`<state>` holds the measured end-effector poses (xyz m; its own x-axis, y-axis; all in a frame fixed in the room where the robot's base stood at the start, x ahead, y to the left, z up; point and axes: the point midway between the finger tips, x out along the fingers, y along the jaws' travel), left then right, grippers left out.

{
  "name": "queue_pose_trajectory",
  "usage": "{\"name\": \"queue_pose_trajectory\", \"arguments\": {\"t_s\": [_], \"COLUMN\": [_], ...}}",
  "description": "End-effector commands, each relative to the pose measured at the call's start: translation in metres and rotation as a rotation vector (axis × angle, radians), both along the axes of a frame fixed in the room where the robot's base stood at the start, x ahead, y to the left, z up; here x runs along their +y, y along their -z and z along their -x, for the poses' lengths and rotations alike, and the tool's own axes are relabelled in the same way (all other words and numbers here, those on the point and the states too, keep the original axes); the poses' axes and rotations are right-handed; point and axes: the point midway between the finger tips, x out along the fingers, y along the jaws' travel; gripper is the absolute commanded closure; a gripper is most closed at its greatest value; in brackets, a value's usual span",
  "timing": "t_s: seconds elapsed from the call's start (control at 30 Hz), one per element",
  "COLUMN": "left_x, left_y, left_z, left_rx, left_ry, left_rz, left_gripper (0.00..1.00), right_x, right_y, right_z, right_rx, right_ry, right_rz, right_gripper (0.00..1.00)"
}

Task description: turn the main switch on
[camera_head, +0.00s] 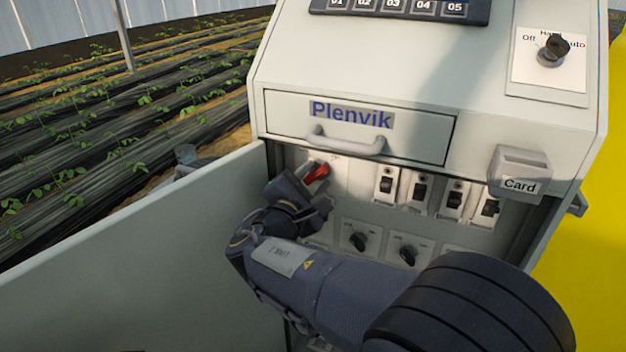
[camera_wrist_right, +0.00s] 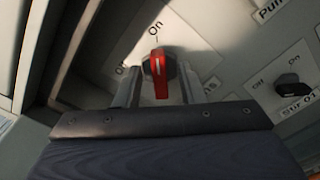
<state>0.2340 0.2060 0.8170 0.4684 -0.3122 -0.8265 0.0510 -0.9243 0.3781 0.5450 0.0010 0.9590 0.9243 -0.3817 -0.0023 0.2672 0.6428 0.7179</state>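The main switch is a red rotary handle (camera_head: 317,173) on a dark round base, at the upper left inside the open cabinet. In the right wrist view the red handle (camera_wrist_right: 160,75) stands on a white plate, with "On" above it and a partly hidden label at left. Its long axis runs up and down there, roughly in line with "On". My right gripper (camera_head: 312,194) is at the switch. In the wrist view its two fingers (camera_wrist_right: 160,92) are apart, one on each side of the handle, with gaps visible. My left gripper is not in view.
The open cabinet door (camera_head: 130,260) stands at left. A drawer handle (camera_head: 345,143) juts out above the switch. Breakers (camera_head: 387,184) and black knobs (camera_head: 358,241) sit to the right and below. A card holder (camera_head: 520,172) and a selector knob (camera_head: 553,50) are further right.

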Motion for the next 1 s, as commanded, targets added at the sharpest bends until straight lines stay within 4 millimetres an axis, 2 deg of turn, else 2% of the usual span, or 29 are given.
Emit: {"name": "queue_pose_trajectory", "arguments": {"t_s": [0.27, 0.7, 1.0], "left_x": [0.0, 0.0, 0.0], "left_y": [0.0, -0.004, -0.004], "left_z": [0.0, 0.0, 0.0], "left_rx": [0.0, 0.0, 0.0], "left_ry": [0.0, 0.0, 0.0], "left_rz": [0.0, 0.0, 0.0], "left_gripper": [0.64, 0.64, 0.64], "right_x": [0.002, 0.028, 0.03], "right_y": [-0.001, -0.001, 0.0], "right_z": [0.005, 0.066, 0.072], "right_rx": [-0.001, -0.001, -0.001], "right_ry": [-0.001, -0.001, 0.001], "right_rz": [0.0, -0.001, 0.0], "right_gripper": [0.64, 0.64, 0.64]}}
